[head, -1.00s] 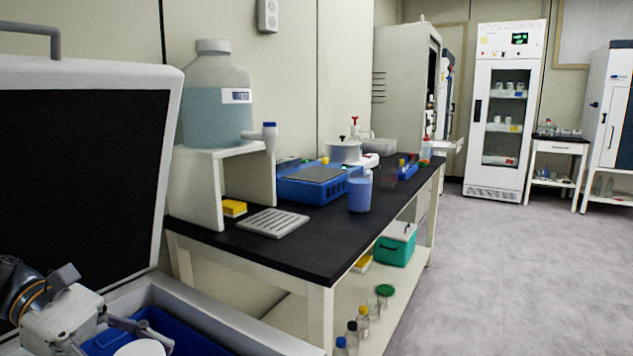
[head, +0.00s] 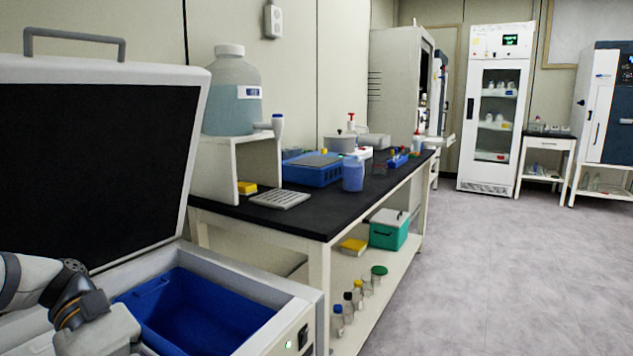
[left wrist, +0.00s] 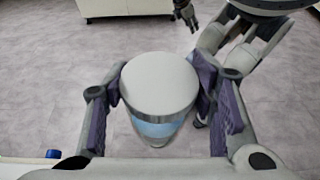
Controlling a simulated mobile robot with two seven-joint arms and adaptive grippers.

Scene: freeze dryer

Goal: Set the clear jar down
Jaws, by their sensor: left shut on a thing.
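The clear jar (left wrist: 160,90) has a broad pale grey lid and a light blue band or contents below it. In the left wrist view my left gripper (left wrist: 158,82) is shut on it, with a purple-padded finger at each side. Floor shows around the jar. In the head view only part of my left arm shows at the lower left; its gripper and the jar are out of frame. A dark gripper of mine, apparently the right (left wrist: 186,12), shows small at the top of the left wrist view; its jaws are unclear.
An open chest (head: 270,292) with a blue interior (head: 205,312) stands at the lower left. Beyond it is a black-topped bench (head: 325,222) with a large bottle on a stand (head: 232,95), a blue device (head: 312,170) and a blue container (head: 353,175). Floor at right is clear.

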